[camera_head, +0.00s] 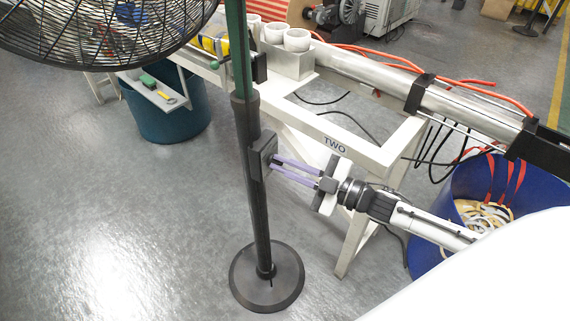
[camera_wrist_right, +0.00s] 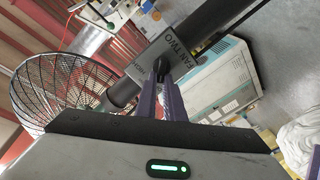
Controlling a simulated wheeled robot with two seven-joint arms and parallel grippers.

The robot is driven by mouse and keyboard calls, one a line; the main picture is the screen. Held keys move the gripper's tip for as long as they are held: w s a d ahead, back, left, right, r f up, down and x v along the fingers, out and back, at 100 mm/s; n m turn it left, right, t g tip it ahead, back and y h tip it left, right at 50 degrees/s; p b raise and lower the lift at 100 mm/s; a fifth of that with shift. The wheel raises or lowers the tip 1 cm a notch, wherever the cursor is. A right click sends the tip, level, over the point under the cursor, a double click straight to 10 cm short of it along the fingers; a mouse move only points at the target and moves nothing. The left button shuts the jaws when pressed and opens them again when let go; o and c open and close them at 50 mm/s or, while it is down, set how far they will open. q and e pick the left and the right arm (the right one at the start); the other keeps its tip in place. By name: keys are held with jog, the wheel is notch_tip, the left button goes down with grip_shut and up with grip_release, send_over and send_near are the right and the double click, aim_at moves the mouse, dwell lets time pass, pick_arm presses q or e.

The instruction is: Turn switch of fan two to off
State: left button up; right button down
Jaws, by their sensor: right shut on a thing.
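Fan two stands on a black pole (camera_head: 258,210) with a round base, and its wire cage (camera_head: 110,35) is at the top left. A grey switch box (camera_head: 259,158) sits on the pole. In the right wrist view the box (camera_wrist_right: 142,45) carries the label FAN TWO, with a dark switch knob (camera_wrist_right: 160,68) on its face. My right gripper (camera_head: 274,163) reaches the box from the right, its purple fingers (camera_wrist_right: 162,82) shut on the knob. The fingers partly hide the knob, and I cannot read its setting. My left gripper is not in view.
A white bench frame (camera_head: 345,139) marked TWO stands behind the pole, with a metal tube on top. A teal bin (camera_head: 165,115) is at the left. Open floor lies left of the pole.

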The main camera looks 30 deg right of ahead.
jog(key=c, duration=1.9)
grip_release()
jog(key=shift+o, duration=0.2)
jog(key=shift+s, duration=0.1)
jog(key=shift+s+d, duration=0.2)
jog(key=shift+s, duration=0.15)
jog(key=v, duration=0.9)
jog(key=shift+s+d, duration=0.1)
jog(key=shift+s, duration=0.05)
